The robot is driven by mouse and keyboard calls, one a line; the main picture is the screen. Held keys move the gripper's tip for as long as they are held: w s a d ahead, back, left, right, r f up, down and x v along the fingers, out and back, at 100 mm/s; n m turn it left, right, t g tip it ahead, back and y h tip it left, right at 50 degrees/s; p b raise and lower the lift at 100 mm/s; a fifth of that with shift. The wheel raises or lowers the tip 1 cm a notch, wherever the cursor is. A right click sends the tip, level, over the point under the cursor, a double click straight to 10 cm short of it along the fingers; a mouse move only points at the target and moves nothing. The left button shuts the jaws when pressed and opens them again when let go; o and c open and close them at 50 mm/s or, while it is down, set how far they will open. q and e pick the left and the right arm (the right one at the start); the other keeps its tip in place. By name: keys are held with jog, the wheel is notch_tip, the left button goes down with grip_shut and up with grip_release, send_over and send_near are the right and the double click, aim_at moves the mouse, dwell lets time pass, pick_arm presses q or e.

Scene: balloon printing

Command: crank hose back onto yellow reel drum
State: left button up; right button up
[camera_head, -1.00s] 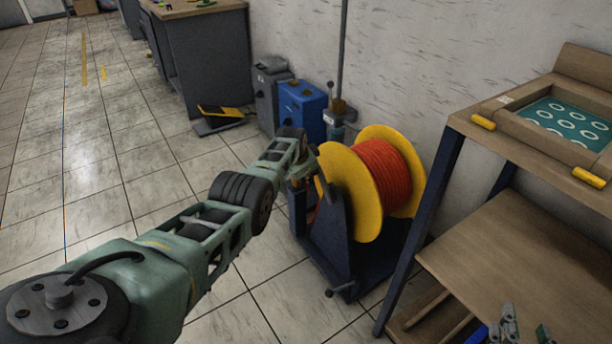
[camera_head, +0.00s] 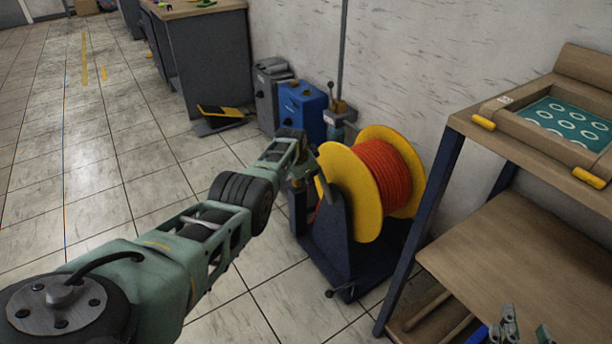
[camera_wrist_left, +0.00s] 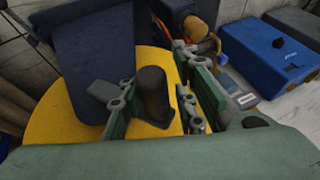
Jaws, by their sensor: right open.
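The yellow reel drum (camera_head: 350,190) stands upright on a dark blue stand (camera_head: 327,240), with orange-red hose (camera_head: 385,170) wound between its flanges. In the left wrist view the yellow flange (camera_wrist_left: 60,115) fills the middle behind the fingers. My left gripper (camera_head: 308,172) is at the drum's left, crank side. The crank arm is mostly hidden. My right gripper (camera_head: 527,330) shows only its fingertips at the bottom right, open and away from the reel.
A wooden bench (camera_head: 520,245) with a framed teal print panel (camera_head: 568,122) stands close to the reel's right. A blue box (camera_head: 302,108) and a grey box (camera_head: 268,92) stand by the wall behind. Tiled floor on the left is clear.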

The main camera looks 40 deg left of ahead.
pick_arm(q)
jog(key=shift+o, duration=1.3)
jog(key=shift+r, duration=0.15)
jog(key=shift+s+r, duration=0.1)
jog(key=shift+r, duration=0.3)
jog(key=v, duration=1.1)
jog(key=shift+s+d+f, duration=0.1)
jog(key=shift+s+f, duration=0.05)
jog(key=shift+c, duration=0.5)
